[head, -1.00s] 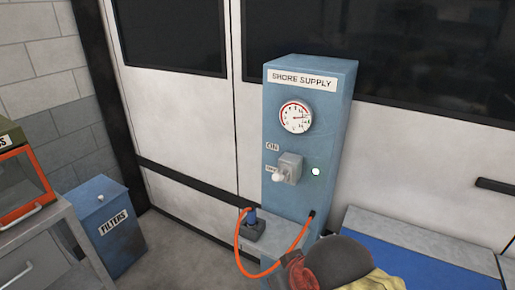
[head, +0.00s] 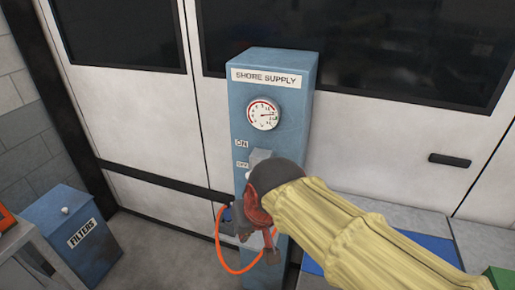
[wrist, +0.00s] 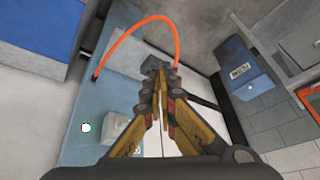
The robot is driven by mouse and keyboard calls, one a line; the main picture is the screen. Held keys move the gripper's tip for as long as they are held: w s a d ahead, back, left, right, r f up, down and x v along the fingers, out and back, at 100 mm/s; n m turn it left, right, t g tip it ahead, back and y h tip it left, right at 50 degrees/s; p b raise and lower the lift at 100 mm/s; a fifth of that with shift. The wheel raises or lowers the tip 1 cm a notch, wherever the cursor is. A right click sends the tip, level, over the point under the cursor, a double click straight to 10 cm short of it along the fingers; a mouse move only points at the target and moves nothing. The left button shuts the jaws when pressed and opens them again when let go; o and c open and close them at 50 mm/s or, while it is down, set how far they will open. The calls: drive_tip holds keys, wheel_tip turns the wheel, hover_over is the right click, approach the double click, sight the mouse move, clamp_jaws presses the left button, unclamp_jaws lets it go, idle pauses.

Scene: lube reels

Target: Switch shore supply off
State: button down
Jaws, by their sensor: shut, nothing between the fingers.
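The blue shore supply cabinet (head: 290,105) stands against the white panels in the head view, with a gauge (head: 263,115) and ON and OFF labels on its front. Its grey switch box (head: 259,156) is mostly hidden by my arm. The switch box (wrist: 117,127) also shows in the wrist view beside the base of my fingers, with part of a pale knob (wrist: 137,150). The lever's position cannot be told. My gripper (head: 258,248) is shut and empty, in front of the cabinet and pointing down past the switch.
An orange cable (head: 220,253) loops in front of the cabinet's lower part, close to my fingers. A blue FILTERS bin (head: 72,235) stands at the left. Floor is clear between bin and cabinet.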

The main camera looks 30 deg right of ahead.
drive_tip(key=w+d+r+m+g+h+p, duration=0.1)
drive_tip(key=w+d+r+m+g+p, duration=0.1)
drive_tip(key=w+d+r+m+p, duration=0.7)
drive_tip(key=w+d+r+p, duration=0.4)
drive_tip(key=w+d+p, duration=0.4)
drive_tip(key=p, duration=0.1)
drive_tip(key=shift+w+r+p, duration=0.2)
drive_tip(key=shift+r+p, duration=0.15)
drive_tip(key=shift+p, duration=0.05)
drive_tip(key=x, duration=0.4)
drive_tip(key=s+a+x, duration=0.1)
drive_tip(key=x, duration=0.3)
drive_tip(key=a+p+x, duration=0.1)
drive_tip(key=x, duration=0.3)
drive_tip(key=shift+a+f, duration=0.1)
drive_tip(key=shift+f, duration=0.6)
drive_tip(key=shift+s+f+b, duration=0.15)
drive_tip(key=shift+b, duration=0.3)
